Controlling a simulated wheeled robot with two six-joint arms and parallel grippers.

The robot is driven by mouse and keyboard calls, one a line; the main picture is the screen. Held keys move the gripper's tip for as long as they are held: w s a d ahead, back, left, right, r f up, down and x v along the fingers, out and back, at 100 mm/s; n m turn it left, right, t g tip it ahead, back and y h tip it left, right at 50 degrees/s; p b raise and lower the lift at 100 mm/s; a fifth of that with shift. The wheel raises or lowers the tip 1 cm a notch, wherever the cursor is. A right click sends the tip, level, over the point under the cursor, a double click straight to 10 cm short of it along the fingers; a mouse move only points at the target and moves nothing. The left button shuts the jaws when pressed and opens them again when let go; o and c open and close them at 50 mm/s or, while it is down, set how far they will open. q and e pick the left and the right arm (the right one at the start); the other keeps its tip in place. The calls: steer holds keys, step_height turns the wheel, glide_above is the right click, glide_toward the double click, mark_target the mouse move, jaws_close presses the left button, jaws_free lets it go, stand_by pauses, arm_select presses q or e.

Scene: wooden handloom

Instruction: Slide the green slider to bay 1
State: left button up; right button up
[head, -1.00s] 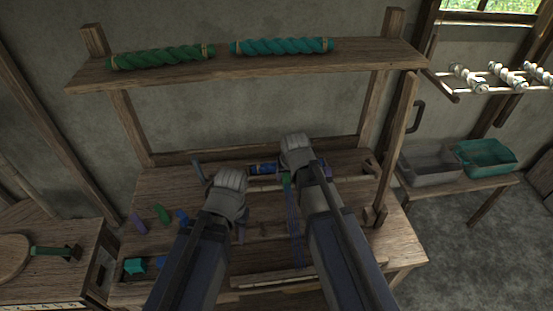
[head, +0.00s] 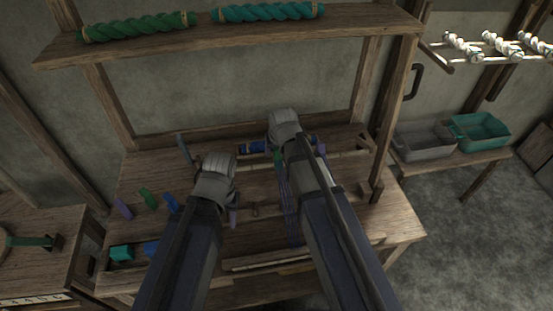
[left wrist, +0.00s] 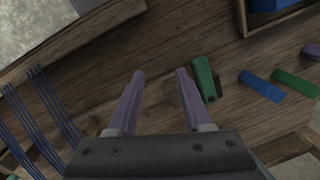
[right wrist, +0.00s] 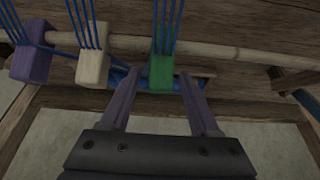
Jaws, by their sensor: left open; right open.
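The green slider (right wrist: 161,73) sits on a pale round rod (right wrist: 225,54) in the right wrist view, with blue cords running up from it. My right gripper (right wrist: 160,84) is open, its two purple fingers one on each side of the slider's lower end, with gaps showing. In the head view a bit of green (head: 277,158) shows beside my right wrist, mostly hidden by the arm. My left gripper (left wrist: 160,74) is open and empty above the wooden bench, left of a green peg (left wrist: 204,79). I cannot make out bay 1.
A cream block (right wrist: 92,67) and a purple block (right wrist: 31,62) are on the same rod, left of the green slider. Blue cords (left wrist: 40,110) lie left of my left gripper. A blue roll (head: 252,147) lies between the two wrists in the head view.

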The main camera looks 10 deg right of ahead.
steer(key=shift+b+x, duration=0.6)
steer(key=shift+x, duration=0.5)
steer(key=shift+c, duration=0.2)
jaws_close()
stand_by(0.5)
